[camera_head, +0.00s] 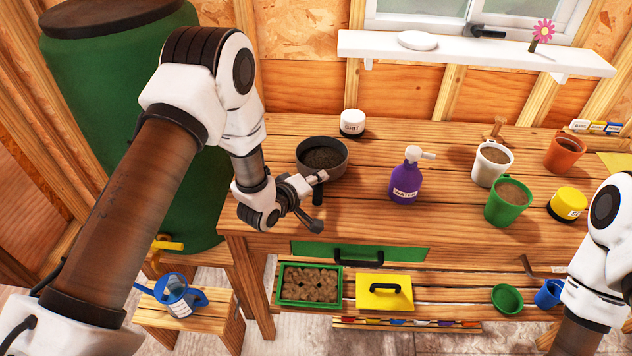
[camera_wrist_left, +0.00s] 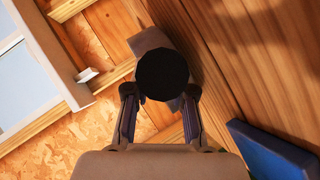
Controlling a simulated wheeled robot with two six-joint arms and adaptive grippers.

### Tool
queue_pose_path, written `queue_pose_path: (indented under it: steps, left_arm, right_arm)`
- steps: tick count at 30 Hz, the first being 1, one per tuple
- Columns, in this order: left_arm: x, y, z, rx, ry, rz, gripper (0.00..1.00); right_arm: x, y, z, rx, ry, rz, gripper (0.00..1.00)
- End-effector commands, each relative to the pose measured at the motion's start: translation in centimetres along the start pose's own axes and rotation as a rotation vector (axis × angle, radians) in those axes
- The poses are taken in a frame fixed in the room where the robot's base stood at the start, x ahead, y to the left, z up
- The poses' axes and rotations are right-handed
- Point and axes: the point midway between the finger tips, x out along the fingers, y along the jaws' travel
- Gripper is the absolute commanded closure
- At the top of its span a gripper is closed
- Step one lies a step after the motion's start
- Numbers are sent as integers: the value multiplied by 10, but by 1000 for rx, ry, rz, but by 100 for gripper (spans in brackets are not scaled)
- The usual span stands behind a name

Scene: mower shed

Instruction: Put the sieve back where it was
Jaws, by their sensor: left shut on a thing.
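The sieve (camera_head: 322,154) is a dark round pan with a grainy dark inside, at the left part of the workbench (camera_head: 420,228). Its short black handle points toward me. My left gripper (camera_head: 315,198) is shut on that handle. In the left wrist view the round black handle end (camera_wrist_left: 162,75) sits between the two fingers, with the sieve's wall partly hidden behind it. The sieve looks about level; I cannot tell whether it touches the bench top. My right arm shows at the right edge, but its gripper is out of the picture.
A white-lidded jar (camera_head: 352,124) stands just behind the sieve. A purple spray bottle (camera_head: 405,176) is to its right. White (camera_head: 492,165), green (camera_head: 508,203) and orange (camera_head: 564,155) pots stand farther right. A white shelf (camera_head: 470,52) hangs above. The bench between jar and pots is mostly clear.

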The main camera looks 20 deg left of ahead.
Motion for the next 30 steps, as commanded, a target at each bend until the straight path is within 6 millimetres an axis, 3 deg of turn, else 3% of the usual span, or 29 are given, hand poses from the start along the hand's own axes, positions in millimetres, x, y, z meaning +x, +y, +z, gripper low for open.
queue_pose_path:
  steps: [14, 15, 17, 26, 30]
  left_arm:
    - [6, -14, 7, 0, 0, 1, 100]
    - [6, -14, 7, 0, 0, 0, 69]
    - [6, -13, 7, 0, 0, 0, 51]
    - [5, -12, 6, 0, 0, 0, 51]
    - [-6, -12, 5, -2, 0, -1, 51]
  right_arm:
    - [0, 0, 0, 0, 0, 0, 60]
    - [-1, 0, 0, 0, 0, 0, 60]
    - [-2, 0, 0, 0, 0, 0, 60]
    - [-3, 0, 0, 0, 0, 0, 60]
    - [-1, 0, 0, 0, 1, 0, 60]
